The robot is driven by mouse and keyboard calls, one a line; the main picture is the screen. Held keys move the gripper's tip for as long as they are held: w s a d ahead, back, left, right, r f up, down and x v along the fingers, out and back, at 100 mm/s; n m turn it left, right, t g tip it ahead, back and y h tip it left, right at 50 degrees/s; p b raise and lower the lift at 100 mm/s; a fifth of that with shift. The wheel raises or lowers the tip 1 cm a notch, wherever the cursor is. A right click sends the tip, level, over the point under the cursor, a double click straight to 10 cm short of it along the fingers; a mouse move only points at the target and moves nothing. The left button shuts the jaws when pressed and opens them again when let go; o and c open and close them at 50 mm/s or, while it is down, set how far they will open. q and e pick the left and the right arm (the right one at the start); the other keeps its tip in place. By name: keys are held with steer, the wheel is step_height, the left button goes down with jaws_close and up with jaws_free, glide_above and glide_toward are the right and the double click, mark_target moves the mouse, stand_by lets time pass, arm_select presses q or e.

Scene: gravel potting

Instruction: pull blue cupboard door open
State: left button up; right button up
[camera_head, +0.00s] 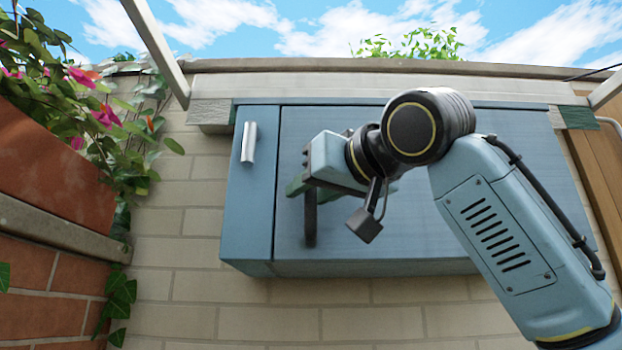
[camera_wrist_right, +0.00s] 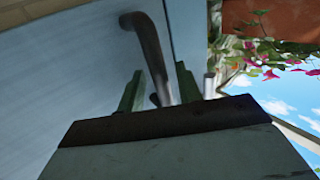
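The blue cupboard (camera_head: 430,235) hangs on the brick wall in the head view. Its wide blue door (camera_head: 350,235) looks shut, flush with the front. A dark bar handle (camera_head: 310,222) stands near that door's left edge; it also shows in the right wrist view (camera_wrist_right: 150,45). My right gripper (camera_head: 303,186) is at this handle. In the right wrist view its two green fingertips (camera_wrist_right: 160,88) stand apart, with the handle between them and small gaps visible beside it. My right wrist hides part of the door. My left gripper is not in view.
A narrow blue panel with a pale metal handle (camera_head: 249,143) is left of the wide door. A planter (camera_head: 45,160) with pink flowers stands at the left. A beam (camera_head: 350,87) runs above the cupboard. Bare brick wall (camera_head: 330,322) lies below.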

steer(key=shift+w+a, duration=0.25)
steer(key=shift+c, duration=0.4)
jaws_close()
